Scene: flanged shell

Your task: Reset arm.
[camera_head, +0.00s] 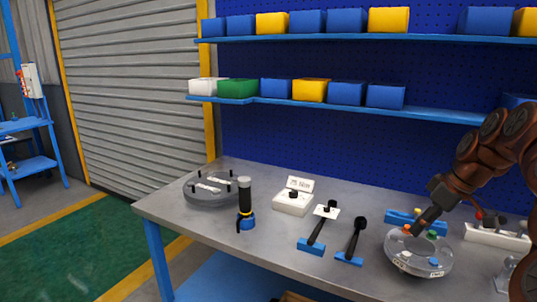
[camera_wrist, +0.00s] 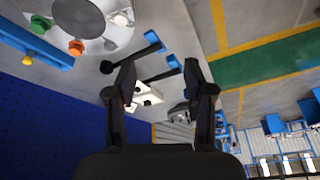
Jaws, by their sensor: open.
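My arm reaches in from the right in the head view. My gripper (camera_head: 420,226) points down and left above the near right part of the bench, close over a round pale dish (camera_head: 405,264). In the wrist view my gripper (camera_wrist: 159,75) shows two black fingers spread apart with nothing between them. The dish (camera_wrist: 118,36) is at the upper left there, beside the fingers. A grey flanged round part (camera_head: 211,202) with several upright black pins stands at the bench's far left. Whether my gripper touches anything below is hard to tell in the head view.
On the bench (camera_head: 170,208) stand a black upright tool (camera_head: 245,200), a white box (camera_head: 293,203), two black-handled tools on blue bases (camera_head: 312,245) (camera_head: 349,260), a blue bar (camera_head: 398,215) with coloured knobs, and a white block (camera_head: 490,238). Shelves with bins (camera_head: 307,90) hang behind.

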